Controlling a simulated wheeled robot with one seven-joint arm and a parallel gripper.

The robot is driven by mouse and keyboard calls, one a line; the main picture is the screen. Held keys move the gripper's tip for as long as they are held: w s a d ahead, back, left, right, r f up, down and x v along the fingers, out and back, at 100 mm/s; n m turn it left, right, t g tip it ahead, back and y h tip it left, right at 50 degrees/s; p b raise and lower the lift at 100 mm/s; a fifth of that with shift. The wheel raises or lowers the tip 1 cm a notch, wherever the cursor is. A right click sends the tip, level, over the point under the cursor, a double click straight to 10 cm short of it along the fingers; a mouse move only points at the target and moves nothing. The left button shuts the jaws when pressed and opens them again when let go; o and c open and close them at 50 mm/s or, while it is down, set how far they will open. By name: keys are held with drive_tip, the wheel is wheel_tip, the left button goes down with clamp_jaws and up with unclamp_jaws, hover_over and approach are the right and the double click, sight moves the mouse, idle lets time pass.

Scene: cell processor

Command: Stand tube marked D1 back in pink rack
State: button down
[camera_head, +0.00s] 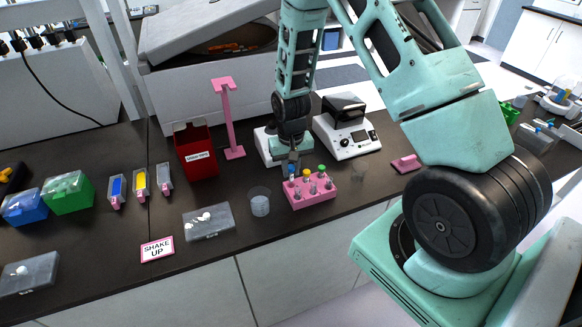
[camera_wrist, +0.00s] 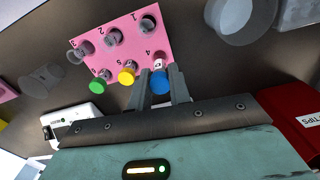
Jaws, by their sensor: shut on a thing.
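The pink rack (camera_head: 316,199) stands on the dark bench; its numbered top shows in the wrist view (camera_wrist: 129,45). My gripper (camera_head: 292,162) points down over its back left corner. In the wrist view my gripper (camera_wrist: 160,86) is shut on the blue-capped tube (camera_wrist: 160,80), one finger on each side, at the position by number 4. I cannot read its mark or tell if it is fully seated. A yellow-capped tube (camera_wrist: 127,75) and a green-capped tube (camera_wrist: 98,84) stand beside it in the same row. Several grey pieces fill the other row.
A clear cup (camera_head: 260,203) stands left of the rack. A red tip bin (camera_head: 196,152) and a pink stand (camera_head: 229,118) are behind left. A white device (camera_head: 347,138) stands behind right. A small pink block (camera_head: 406,163) lies right. The bench just right of the rack is mostly clear.

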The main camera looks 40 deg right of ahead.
sight(291, 183)
drive_tip(key=shift+f, duration=0.2)
drive_tip(key=shift+f+b, duration=0.45)
drive_tip(key=shift+b, duration=0.1)
drive_tip(key=shift+f, duration=0.1)
drive_tip(key=shift+f+b, duration=0.6)
drive_tip(key=shift+f, duration=0.15)
drive_tip(key=shift+f+b, duration=0.35)
drive_tip(key=shift+f, duration=0.05)
drive_tip(key=c, duration=1.2)
unclamp_jaws()
